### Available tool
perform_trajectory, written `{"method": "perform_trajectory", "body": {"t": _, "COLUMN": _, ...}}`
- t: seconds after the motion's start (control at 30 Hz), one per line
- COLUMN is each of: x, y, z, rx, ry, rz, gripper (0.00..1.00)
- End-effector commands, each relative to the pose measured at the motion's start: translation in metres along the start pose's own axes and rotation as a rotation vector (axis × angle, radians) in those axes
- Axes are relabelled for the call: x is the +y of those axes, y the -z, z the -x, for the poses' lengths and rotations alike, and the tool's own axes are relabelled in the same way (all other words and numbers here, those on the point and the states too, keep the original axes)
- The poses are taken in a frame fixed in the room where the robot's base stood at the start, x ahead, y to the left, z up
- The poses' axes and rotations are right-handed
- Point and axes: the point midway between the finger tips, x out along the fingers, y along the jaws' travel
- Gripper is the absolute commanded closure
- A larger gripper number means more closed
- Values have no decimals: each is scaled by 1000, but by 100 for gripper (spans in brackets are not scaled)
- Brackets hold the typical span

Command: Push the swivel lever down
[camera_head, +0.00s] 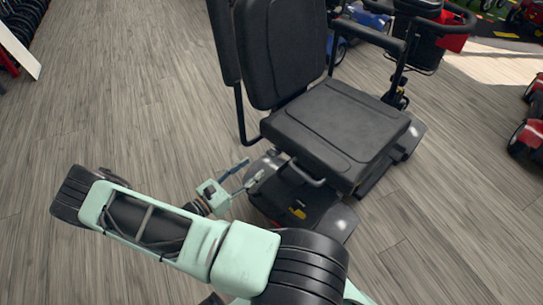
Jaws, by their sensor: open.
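A black scooter seat (335,128) with a tall backrest (283,50) stands in the middle of the head view. A thin grey bar (305,177), which looks like the swivel lever, sticks out under the near edge of the seat. My gripper (255,168) is pale green and open, with two thin fingers spread apart. It is to the left of the bar, beside the scooter's dark rear body, and appears apart from the bar. Nothing shows between the fingers. The bar's inner end is hidden under the seat.
The scooter's dark base (300,208) lies below the seat, close to my gripper. A black armrest (368,33) is on the far side. Other scooters (530,130) stand at the right and back.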

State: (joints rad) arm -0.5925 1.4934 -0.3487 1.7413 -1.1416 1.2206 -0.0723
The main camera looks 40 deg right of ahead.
Motion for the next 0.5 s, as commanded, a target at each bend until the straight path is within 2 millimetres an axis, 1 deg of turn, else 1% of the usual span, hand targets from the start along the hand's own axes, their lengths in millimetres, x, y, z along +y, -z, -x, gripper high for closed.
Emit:
{"method": "perform_trajectory", "body": {"t": 0.17, "x": -1, "y": 1, "z": -28, "rx": -1, "ry": 4, "rz": -3, "gripper": 56}}
{"method": "perform_trajectory", "body": {"t": 0.4, "x": -1, "y": 1, "z": -73, "rx": 0, "ry": 3, "rz": -5, "gripper": 56}}
{"method": "perform_trajectory", "body": {"t": 0.5, "x": 0, "y": 1, "z": -87, "rx": 1, "ry": 1, "rz": -5, "gripper": 56}}
